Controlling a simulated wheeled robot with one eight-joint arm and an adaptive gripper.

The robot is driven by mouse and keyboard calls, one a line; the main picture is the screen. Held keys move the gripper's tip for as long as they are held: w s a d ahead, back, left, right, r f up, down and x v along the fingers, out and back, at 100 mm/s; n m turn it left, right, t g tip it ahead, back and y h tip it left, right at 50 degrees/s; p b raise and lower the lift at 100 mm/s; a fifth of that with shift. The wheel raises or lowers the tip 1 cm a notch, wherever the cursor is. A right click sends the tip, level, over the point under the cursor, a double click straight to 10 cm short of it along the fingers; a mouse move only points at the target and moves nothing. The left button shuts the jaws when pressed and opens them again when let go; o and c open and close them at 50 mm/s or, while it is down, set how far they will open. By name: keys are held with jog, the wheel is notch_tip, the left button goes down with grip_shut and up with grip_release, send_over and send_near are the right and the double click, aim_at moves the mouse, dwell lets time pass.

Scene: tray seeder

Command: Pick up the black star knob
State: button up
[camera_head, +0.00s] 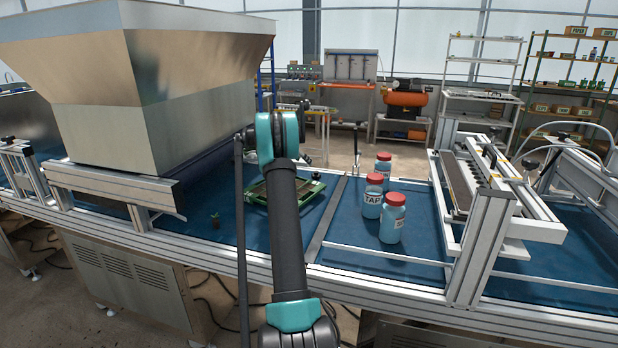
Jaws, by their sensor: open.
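I cannot clearly pick out the black star knob in the head view.
A large metal hopper (150,95) stands over the belt at left. A green tray (308,188) lies partly behind my arm. Several red-capped blue bottles (391,220) stand right of it. A metal frame (485,235) spans the belt further right.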

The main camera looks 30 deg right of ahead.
aim_at(316, 172)
jog(key=x, duration=1.4)
jog(key=shift+s+a, duration=0.1)
jog(key=shift+c, duration=0.3)
jog(key=c, duration=1.2)
jog(key=shift+o, duration=0.2)
